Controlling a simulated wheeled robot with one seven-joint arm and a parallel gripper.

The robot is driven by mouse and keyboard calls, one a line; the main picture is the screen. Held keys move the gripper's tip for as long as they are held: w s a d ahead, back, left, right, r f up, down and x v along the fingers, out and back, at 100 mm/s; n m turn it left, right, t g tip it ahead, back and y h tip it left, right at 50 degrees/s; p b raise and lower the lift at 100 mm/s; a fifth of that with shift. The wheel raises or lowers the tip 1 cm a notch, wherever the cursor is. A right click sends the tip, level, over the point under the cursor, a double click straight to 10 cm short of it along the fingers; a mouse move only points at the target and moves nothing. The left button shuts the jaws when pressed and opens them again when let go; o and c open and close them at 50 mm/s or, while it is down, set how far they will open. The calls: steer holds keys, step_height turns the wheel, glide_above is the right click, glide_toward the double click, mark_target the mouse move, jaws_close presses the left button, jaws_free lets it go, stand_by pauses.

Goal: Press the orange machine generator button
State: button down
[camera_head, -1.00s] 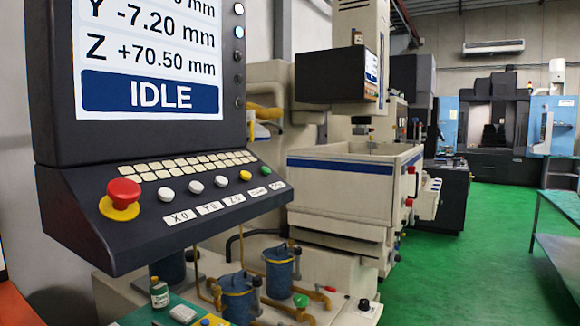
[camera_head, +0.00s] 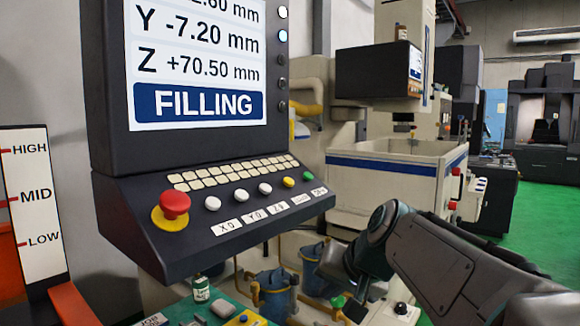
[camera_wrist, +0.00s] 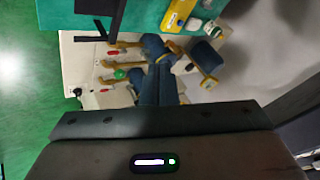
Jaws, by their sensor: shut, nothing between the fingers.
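The control console (camera_head: 215,235) hangs below a screen (camera_head: 195,60) that reads FILLING. On its sloped panel, a yellow-orange button (camera_head: 289,182) sits between a white button (camera_head: 265,188) and a small green button (camera_head: 309,176). The label below the yellow-orange button is too small to read. A red mushroom button (camera_head: 174,205) on a yellow base is at the panel's left. My arm is at the lower right in the head view, right of and below the panel, and my fingertips are not clear there. In the wrist view my gripper (camera_wrist: 160,72) is shut and empty, apart from the console.
Blue canisters (camera_head: 275,290) with yellow pipes stand below the console; the wrist view shows them too. A white machine tank (camera_head: 390,175) stands behind my arm. A LOW/MID/HIGH level gauge (camera_head: 35,205) is at far left. Green floor (camera_head: 540,235) is open at the right.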

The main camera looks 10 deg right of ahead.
mark_target(308, 176)
steer(key=w+d+r+m+t+y+p, duration=0.1)
steer(key=w+r, duration=0.5)
steer(key=r, duration=0.8)
steer(key=w+d+r+m+t+y+p, duration=0.1)
steer(key=w+r+t, duration=0.4)
steer(key=r, duration=0.8)
steer(key=shift+w+d+r+t+y+p, duration=0.35)
steer(key=shift+d+y+p, duration=0.3)
steer(key=shift+d, duration=0.5)
steer(key=w+f+b, duration=0.1)
steer(key=f, duration=0.1)
steer(key=a+f+b, duration=0.1)
steer(key=f, duration=0.1)
steer(key=w+a+f+b, duration=0.1)
steer(key=f, duration=0.1)
steer(key=shift+w+a, duration=0.25)
steer(key=shift+w, duration=0.05)
steer(key=shift+w+a+f+b, duration=0.45)
steer(key=shift+f+b, duration=0.3)
steer(key=shift+b, duration=0.05)
steer(key=shift+w+a+f+b, duration=0.15)
steer(key=shift+w+f+b, duration=0.05)
steer(key=shift+f+b, duration=0.2)
